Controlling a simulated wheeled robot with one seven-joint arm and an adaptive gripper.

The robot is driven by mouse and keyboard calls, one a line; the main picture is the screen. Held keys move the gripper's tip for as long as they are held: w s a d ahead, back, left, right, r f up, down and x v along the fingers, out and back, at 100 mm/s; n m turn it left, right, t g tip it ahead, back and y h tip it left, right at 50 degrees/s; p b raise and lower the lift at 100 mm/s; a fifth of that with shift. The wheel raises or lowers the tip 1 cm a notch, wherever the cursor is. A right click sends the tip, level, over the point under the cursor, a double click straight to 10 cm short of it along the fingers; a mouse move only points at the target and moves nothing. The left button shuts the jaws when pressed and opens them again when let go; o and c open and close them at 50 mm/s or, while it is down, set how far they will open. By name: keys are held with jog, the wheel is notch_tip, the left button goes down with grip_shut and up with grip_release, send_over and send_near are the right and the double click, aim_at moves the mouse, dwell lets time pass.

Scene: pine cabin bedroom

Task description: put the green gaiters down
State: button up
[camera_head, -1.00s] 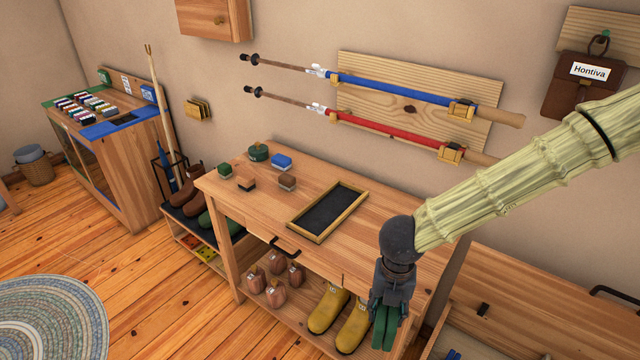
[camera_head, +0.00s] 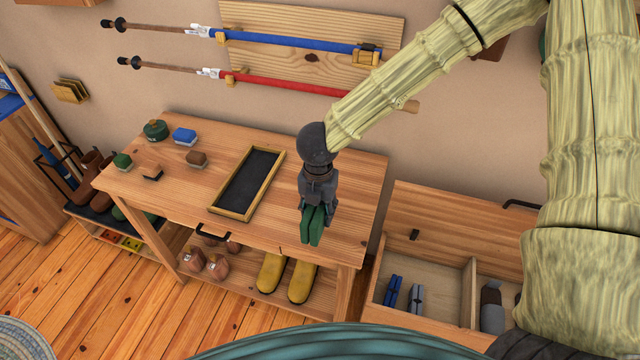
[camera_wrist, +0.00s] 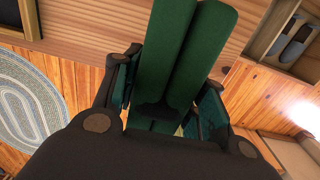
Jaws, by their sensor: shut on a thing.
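The green gaiters (camera_head: 312,226) hang from my gripper (camera_head: 317,203) in the head view, over the front right part of the wooden table (camera_head: 346,212). In the wrist view the gaiters (camera_wrist: 185,55) are two dark green rolls side by side, between the two fingers of my gripper (camera_wrist: 165,100). My gripper is shut on them. I cannot tell for sure whether their lower end touches the tabletop.
A black tray with a yellow rim (camera_head: 281,160) lies left of my gripper. Brushes and a green tin (camera_head: 155,130) stand further left. An open bench compartment (camera_head: 440,296) at right holds blue and grey items. Yellow boots (camera_head: 271,273) stand on the shelf below.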

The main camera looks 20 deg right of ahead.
jog(key=w+d, duration=0.1)
jog(key=w, duration=0.1)
jog(key=w+d+f+p, duration=0.1)
jog(key=w, duration=0.2)
jog(key=w+d+p, duration=0.1)
jog(key=w, duration=0.2)
jog(key=shift+w+f, duration=0.1)
jog(key=shift+f, duration=0.25)
jog(key=shift+w+d+r+p, duration=0.15)
jog(key=shift+w+d+p, duration=0.2)
jog(key=shift+w+p, duration=0.1)
jog(key=shift+w+f, duration=0.35)
jog(key=shift+w, duration=0.25)
jog(key=shift+w+d, duration=0.2)
jog(key=shift+w, duration=0.15)
jog(key=shift+s+f+p, duration=0.3)
jog(key=shift+f+p, duration=0.35)
jog(key=shift+p, duration=0.05)
jog(key=shift+w+f+p, duration=0.2)
jog(key=shift+f+p, duration=0.2)
jog(key=shift+f, duration=0.7)
jog(key=shift+s, duration=0.1)
